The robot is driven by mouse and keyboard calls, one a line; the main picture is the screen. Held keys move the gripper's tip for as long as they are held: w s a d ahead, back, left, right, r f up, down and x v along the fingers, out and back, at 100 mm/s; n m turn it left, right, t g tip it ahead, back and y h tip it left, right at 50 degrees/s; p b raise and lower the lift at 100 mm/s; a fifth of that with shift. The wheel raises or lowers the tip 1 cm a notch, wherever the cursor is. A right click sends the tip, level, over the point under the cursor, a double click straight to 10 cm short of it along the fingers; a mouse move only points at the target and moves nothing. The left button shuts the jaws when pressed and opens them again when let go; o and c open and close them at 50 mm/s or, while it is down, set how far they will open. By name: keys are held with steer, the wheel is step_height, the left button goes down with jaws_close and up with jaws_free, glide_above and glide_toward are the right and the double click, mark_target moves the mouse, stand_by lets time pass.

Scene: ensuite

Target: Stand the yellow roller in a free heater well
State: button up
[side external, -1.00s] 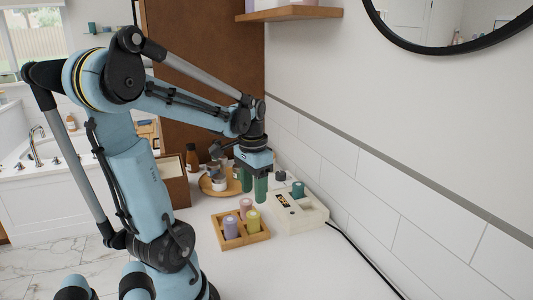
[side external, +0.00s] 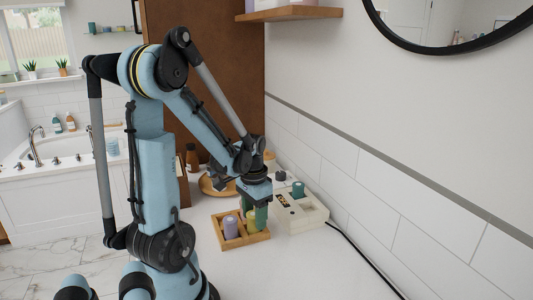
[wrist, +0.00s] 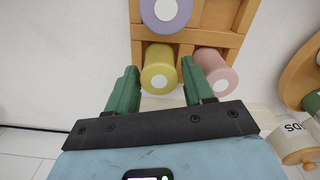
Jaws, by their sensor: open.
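The yellow roller (side external: 252,224) stands in a wooden tray (side external: 232,246). In the wrist view the yellow roller (wrist: 159,66) shows between the two green fingers of my gripper (wrist: 158,74). My gripper (side external: 254,214) is open, pointing down, with its fingers at the upper part of the roller; I cannot tell whether they touch it. The cream heater (side external: 306,216) sits to the right of the tray. A teal roller (side external: 298,188) stands in it. Its other wells are partly hidden by my gripper and hard to make out.
A purple roller (side external: 230,228) stands in the tray beside the yellow one. A pink roller (wrist: 216,70) stands close to one finger. A round wooden tray (side external: 208,186) and an amber bottle (side external: 191,158) are behind. The counter in front is clear; a black cable runs right.

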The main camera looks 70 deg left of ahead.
steer(key=shift+f, duration=0.2)
steer(key=shift+c, duration=0.5)
steer(key=c, duration=0.7)
steer(key=shift+r, duration=0.1)
